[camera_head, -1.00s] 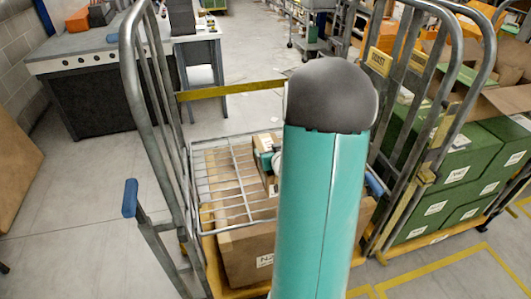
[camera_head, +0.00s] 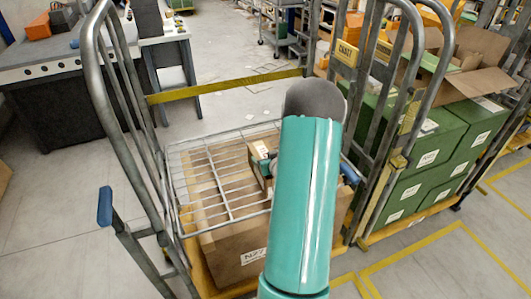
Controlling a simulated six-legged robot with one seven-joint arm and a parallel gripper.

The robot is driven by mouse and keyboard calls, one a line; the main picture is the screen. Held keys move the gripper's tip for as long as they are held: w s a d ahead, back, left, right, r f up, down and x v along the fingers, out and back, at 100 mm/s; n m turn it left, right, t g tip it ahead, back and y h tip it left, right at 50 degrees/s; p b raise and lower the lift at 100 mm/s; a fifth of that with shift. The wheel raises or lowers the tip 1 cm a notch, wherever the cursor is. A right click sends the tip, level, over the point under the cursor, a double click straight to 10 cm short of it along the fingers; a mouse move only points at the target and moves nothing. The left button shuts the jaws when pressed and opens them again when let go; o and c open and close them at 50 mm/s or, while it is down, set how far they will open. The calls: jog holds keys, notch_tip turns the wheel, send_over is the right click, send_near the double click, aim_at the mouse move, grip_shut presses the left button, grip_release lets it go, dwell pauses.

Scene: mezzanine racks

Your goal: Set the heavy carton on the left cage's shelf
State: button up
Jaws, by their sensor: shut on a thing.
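The left cage (camera_head: 113,110) is a grey metal roll cage with tall tube sides and a yellow strap across its far side. Its wire shelf (camera_head: 205,181) lies level between the sides, and its left part is bare. A small brown carton (camera_head: 258,179) is at the right half of the shelf, partly hidden behind my teal arm. My gripper (camera_head: 264,159) shows only in part at this carton and is shut on it. The fingertips are mostly hidden. I cannot tell whether the carton touches the shelf wires.
A large brown box (camera_head: 232,255) stands below the shelf on the cage's orange base. Green boxes (camera_head: 432,158) fill a second cage at right, with an open carton (camera_head: 478,83) on top. A grey workbench (camera_head: 60,92) stands at back left. Open floor lies at left.

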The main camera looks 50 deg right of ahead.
jog(key=shift+f, duration=0.25)
jog(key=shift+w+f, duration=0.1)
jog(key=o, duration=2)
jog(key=shift+f, duration=0.15)
